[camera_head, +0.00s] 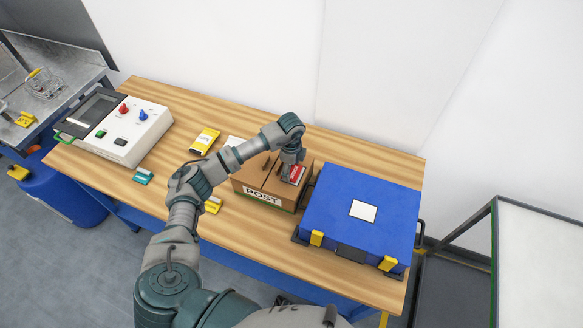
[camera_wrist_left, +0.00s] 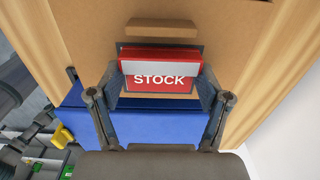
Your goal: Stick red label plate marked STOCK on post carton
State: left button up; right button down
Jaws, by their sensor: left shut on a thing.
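The red label plate marked STOCK (camera_wrist_left: 160,80) is between the fingers of my left gripper (camera_wrist_left: 160,95), which is shut on it. In the head view the plate (camera_head: 296,173) shows small and red at the top right of the post carton. The brown post carton (camera_head: 256,197), with a white POST label on its front, stands on the wooden table. In the wrist view the carton's top (camera_wrist_left: 85,30) lies right behind the plate. I cannot tell whether the plate touches it. My right gripper is not in view.
A blue case (camera_head: 330,200) with yellow latches stands right of the carton. A white control box (camera_head: 133,130) stands at the left. Yellow (camera_head: 204,140) and teal (camera_head: 142,176) small items lie on the wooden table (camera_head: 120,190). The front left of the table is mostly clear.

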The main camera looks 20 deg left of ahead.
pick_arm(q)
jog(key=shift+d, duration=0.35)
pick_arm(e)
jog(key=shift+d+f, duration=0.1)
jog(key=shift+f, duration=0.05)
pick_arm(q)
jog(key=shift+f, duration=0.15)
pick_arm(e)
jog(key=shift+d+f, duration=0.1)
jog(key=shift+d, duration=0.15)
pick_arm(q)
jog(key=shift+a+f, duration=0.1)
jog(key=shift+a, duration=0.05)
jog(key=o, duration=0.8)
jog(key=shift+o, duration=0.2)
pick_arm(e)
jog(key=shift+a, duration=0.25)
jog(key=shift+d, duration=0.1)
